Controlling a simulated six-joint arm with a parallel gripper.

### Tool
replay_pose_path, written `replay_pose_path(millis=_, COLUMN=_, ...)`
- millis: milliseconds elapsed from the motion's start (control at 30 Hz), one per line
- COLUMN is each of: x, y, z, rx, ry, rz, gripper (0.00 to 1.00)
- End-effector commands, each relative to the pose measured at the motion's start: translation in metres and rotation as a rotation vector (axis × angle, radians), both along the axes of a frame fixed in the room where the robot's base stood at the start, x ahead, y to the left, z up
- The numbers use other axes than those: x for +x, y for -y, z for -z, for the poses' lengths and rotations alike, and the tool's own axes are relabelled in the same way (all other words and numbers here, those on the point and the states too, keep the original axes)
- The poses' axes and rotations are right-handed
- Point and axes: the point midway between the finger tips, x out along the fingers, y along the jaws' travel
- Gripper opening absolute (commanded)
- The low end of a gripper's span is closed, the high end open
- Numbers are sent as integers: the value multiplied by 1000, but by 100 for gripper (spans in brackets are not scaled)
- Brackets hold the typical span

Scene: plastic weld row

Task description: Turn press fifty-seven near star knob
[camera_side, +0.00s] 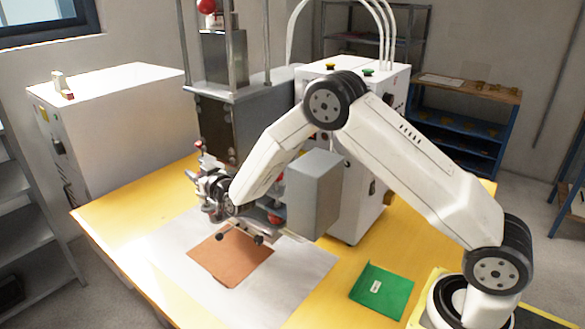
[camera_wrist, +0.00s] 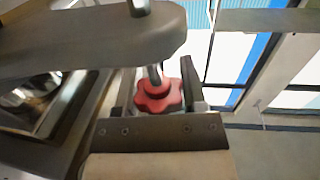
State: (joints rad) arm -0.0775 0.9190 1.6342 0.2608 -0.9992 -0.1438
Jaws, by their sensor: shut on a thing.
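A red star knob (camera_wrist: 158,95) on a metal stem shows in the wrist view, below a grey metal arm of the press (camera_wrist: 90,38). My gripper (camera_wrist: 157,92) has one finger on each side of the knob and is shut on it. In the side view my gripper (camera_side: 212,190) is at the left front of the press (camera_side: 218,125), and the knob there is mostly hidden by my wrist. Any number label on the press is not readable.
A brown sheet (camera_side: 231,254) lies on a white mat (camera_side: 285,300) on the yellow table (camera_side: 115,215). A green pouch (camera_side: 382,290) lies right of it. A grey box (camera_side: 314,193) and a white cabinet (camera_side: 350,170) stand close behind my forearm. A white machine (camera_side: 115,120) stands left.

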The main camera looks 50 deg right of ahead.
Motion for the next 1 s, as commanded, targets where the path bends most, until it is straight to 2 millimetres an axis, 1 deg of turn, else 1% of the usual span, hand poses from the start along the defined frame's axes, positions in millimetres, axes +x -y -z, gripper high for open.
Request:
replay_pose_path(millis=500, x=1, y=-3, z=-2, rx=-1, ry=4, rz=-188, gripper=0)
replay_pose_path(millis=933, x=1, y=-4, z=-2, rx=0, ry=3, rz=-210, gripper=0)
replay_pose_path(millis=967, x=1, y=-4, z=-2, rx=0, ry=3, rz=-210, gripper=62)
replay_pose_path(millis=1000, x=1, y=-4, z=-2, rx=0, ry=3, rz=-210, gripper=75)
